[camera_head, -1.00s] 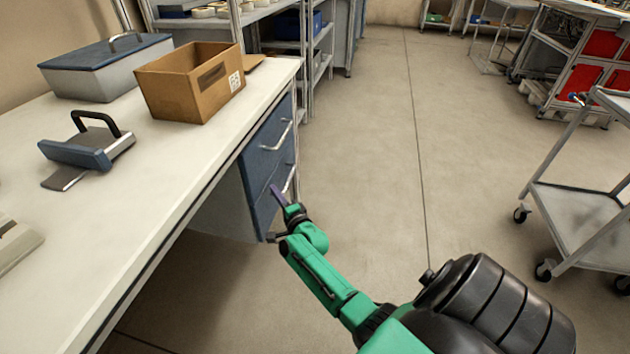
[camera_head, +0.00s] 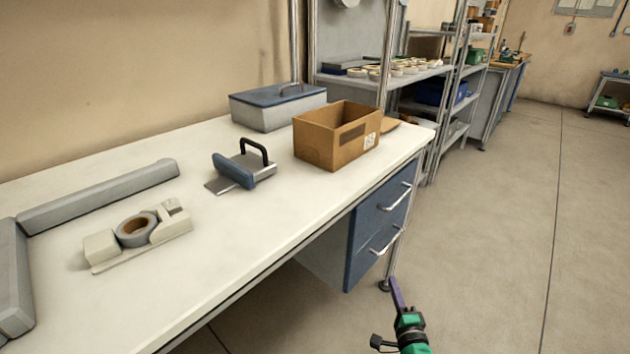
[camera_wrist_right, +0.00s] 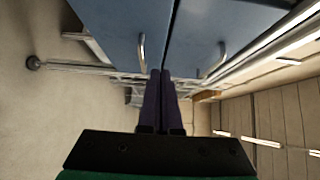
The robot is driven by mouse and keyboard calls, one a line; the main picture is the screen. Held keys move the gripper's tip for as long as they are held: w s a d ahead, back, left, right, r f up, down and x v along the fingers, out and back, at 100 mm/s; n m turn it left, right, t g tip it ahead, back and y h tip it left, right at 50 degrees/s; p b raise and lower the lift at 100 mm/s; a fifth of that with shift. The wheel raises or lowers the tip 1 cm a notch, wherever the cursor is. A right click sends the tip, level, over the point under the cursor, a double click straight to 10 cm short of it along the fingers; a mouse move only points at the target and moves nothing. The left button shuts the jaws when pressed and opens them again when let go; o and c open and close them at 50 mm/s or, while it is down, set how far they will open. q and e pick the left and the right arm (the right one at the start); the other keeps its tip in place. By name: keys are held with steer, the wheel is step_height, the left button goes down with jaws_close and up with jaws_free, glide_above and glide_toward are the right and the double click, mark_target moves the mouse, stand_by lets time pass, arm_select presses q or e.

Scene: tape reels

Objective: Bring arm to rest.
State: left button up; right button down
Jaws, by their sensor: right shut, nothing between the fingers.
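My right gripper (camera_head: 396,290) shows at the bottom of the head view, with its purple fingers pointing up past the front of the bench, below the drawers. In the right wrist view its two fingers (camera_wrist_right: 161,75) lie side by side, shut and empty. Beyond them are two blue drawer fronts with metal handles, which look closed. The fingertips appear near the handles in this view; I cannot tell whether they touch anything. My left gripper is in neither view.
The white bench (camera_head: 240,240) carries a tape dispenser (camera_head: 140,232), a black-handled tool (camera_head: 243,168), a cardboard box (camera_head: 338,136) and a blue-lidded box (camera_head: 277,106). The blue drawers (camera_head: 378,236) sit under its right end. Open floor (camera_head: 500,230) lies to the right.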

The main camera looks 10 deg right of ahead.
steer(key=s+a+f+n+g+y, duration=0.1)
steer(key=s+a+f+n+g, duration=0.35)
steer(key=f, duration=0.45)
steer(key=s+a+f+n+g+y, duration=0.1)
steer(key=s+f+n+g+y, duration=0.15)
steer(key=s+f+n, duration=0.5)
steer(key=s+a+f+n+g+y, duration=0.1)
steer(key=s+a+f+n+g, duration=0.3)
steer(key=s+f, duration=0.5)
steer(key=s+d+f+n+g+h, duration=0.1)
steer(key=s+d+f+n+g, duration=0.1)
steer(key=s+f+n+g, duration=0.65)
arm_select(q)
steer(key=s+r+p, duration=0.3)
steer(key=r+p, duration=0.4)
steer(key=p, duration=0.2)
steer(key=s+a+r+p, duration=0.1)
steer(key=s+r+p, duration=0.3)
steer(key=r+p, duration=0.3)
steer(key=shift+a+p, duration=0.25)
steer(key=shift+p, duration=0.75)
arm_select(e)
steer(key=s+d+r+m+t, duration=0.1)
steer(key=s+r, duration=0.3)
steer(key=r, duration=0.3)
steer(key=s+r+m+t, duration=0.1)
steer(key=s+r, duration=0.4)
steer(key=r, duration=0.3)
steer(key=shift+d+r+t, duration=0.25)
steer(key=shift+d+t, duration=0.1)
